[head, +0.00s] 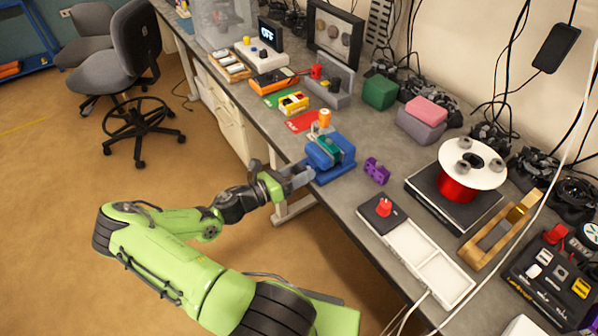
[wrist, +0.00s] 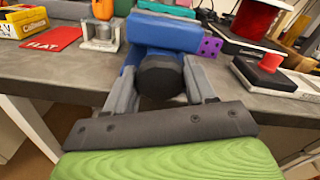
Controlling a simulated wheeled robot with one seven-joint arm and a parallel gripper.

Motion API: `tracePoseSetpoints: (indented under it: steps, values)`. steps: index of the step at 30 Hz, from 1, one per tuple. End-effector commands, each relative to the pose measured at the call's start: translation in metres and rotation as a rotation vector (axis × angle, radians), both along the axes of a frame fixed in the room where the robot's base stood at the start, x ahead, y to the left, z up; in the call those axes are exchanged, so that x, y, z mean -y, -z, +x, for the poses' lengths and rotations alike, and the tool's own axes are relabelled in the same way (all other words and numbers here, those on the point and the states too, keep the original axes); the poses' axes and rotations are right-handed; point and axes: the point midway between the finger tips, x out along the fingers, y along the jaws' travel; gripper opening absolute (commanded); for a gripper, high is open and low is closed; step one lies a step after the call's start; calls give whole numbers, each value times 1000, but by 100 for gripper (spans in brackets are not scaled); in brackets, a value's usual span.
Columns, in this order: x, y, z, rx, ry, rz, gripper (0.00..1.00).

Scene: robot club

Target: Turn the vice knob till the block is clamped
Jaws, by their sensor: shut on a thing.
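The blue vice (head: 330,152) sits at the near edge of the grey bench, and its blue body (wrist: 165,33) also shows in the wrist view. A green block (head: 327,146) lies between the vice's jaws; I cannot tell whether both jaws touch it. The dark round vice knob (wrist: 160,75) faces my gripper. My gripper (wrist: 163,80) has one grey finger on each side of the knob and is shut on it. In the head view my gripper (head: 300,175) reaches the vice from the left, and its fingers hide the knob there.
A purple holed part (head: 376,170) stands just right of the vice. An orange-topped metal piece (head: 323,120) stands behind it. A red mat (head: 301,121) and a yellow box (head: 293,103) lie beyond. A white tray (head: 442,282) with a red knob is at the right. Bare bench shows between.

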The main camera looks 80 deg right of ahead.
Motion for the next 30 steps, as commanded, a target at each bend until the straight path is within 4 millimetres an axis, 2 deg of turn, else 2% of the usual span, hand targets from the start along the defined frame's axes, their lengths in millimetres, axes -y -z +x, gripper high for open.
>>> tracePoseSetpoints:
  steps: [1,22,23,24,30]
  values:
    - [2,-6,2,0,-5,-18,24]
    - [2,-7,2,0,-7,-20,24]
    - [2,-7,2,0,-6,-20,59]
    - [2,-6,2,-1,-7,-19,64]
    - [1,-4,1,-2,-4,-12,64]
